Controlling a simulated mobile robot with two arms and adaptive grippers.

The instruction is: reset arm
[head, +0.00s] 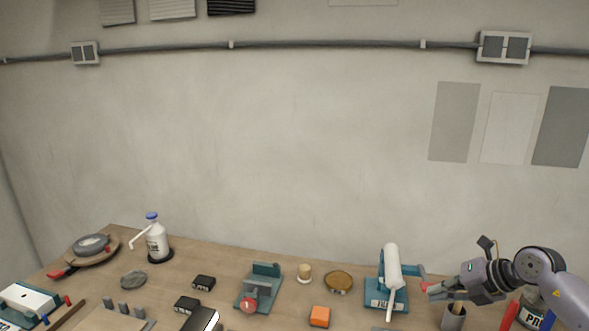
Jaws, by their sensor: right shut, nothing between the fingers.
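My right gripper (427,287) reaches in from the right over the right part of the workbench. Its fingers point left, and they are shut with nothing between them. The fingertips are close to a teal device with a white cylindrical arm (391,265); I cannot tell whether they touch it. A grey cup (453,317) stands below the gripper in the picture. My left gripper is not in view.
The wooden workbench (215,260) holds a white bottle (156,242), a teal vise (262,285), an orange block (320,316), a round brown dish (338,281) and dark small boxes (203,282).

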